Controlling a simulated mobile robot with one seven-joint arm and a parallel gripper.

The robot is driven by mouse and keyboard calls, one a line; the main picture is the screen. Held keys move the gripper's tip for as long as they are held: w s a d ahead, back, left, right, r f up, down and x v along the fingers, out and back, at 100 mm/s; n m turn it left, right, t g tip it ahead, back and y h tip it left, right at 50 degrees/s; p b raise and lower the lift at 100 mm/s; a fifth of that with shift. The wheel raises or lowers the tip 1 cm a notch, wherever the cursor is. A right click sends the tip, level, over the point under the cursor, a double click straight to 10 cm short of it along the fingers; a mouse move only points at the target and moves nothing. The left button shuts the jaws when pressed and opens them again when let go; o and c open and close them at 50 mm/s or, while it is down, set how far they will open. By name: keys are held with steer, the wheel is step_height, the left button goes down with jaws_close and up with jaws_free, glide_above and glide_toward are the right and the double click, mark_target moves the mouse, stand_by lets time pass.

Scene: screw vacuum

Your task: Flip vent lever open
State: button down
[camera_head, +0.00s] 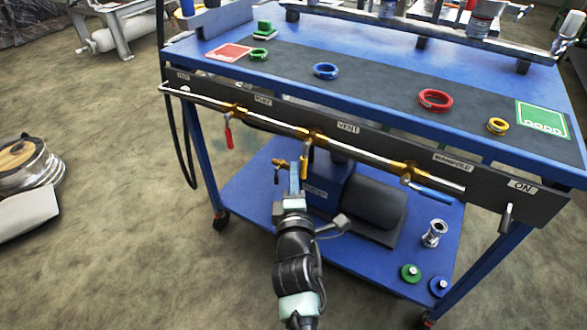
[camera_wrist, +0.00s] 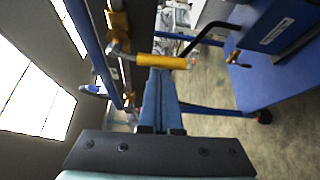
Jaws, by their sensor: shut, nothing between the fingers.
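The vent lever (camera_head: 305,160) has a yellow handle and hangs down from a brass valve on the front pipe, left of the VENT label (camera_head: 348,127). In the wrist view the yellow handle (camera_wrist: 165,61) lies across the picture just beyond the fingertips. My gripper (camera_head: 294,168) is shut and empty, with its blue fingers pointing up close beside the lever's left side. In the wrist view the closed fingers (camera_wrist: 158,78) end right by the handle. I cannot tell whether they touch it.
A red lever (camera_head: 228,136) hangs down to the left, and a blue lever (camera_head: 434,191) points right along the pipe. The panel also carries an ON switch (camera_head: 507,214). A dark pump (camera_head: 368,205) stands on the lower shelf behind my arm. Coloured rings lie on the tabletop.

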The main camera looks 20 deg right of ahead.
steer(key=shift+s+d+r+n+g+p, duration=0.1)
steer(key=shift+s+d+n+g+p, duration=0.3)
steer(key=shift+p, duration=1.35)
steer(key=n+p, duration=0.1)
steer(key=p, duration=0.2)
steer(key=r+n+g+p, duration=0.1)
steer(key=p, duration=0.3)
steer(key=shift+s+d, duration=0.25)
steer(key=shift+s, duration=0.15)
steer(key=s+d+r+n+g+h+p, duration=0.1)
steer(key=n+g+p, duration=0.1)
steer(key=p, duration=0.3)
steer(key=s+r+n+g+p, duration=0.1)
steer(key=n+g+p, duration=0.1)
steer(key=p, duration=0.4)
steer(key=s+d+r+n+g+h+p, duration=0.1)
steer(key=n+g+p, duration=0.1)
steer(key=p, duration=0.4)
steer(key=shift+s+d+r+n+g+h, duration=0.15)
steer(key=shift+d+r+n+g+h, duration=0.2)
steer(key=shift+n, duration=0.55)
steer(key=shift+r, duration=0.1)
step_height(320, 180, down, 4)
steer(key=b, duration=0.3)
steer(key=p+v, duration=0.5)
steer(key=v, duration=0.5)
steer(key=shift+s+a, duration=0.15)
steer(key=shift+a, duration=0.3)
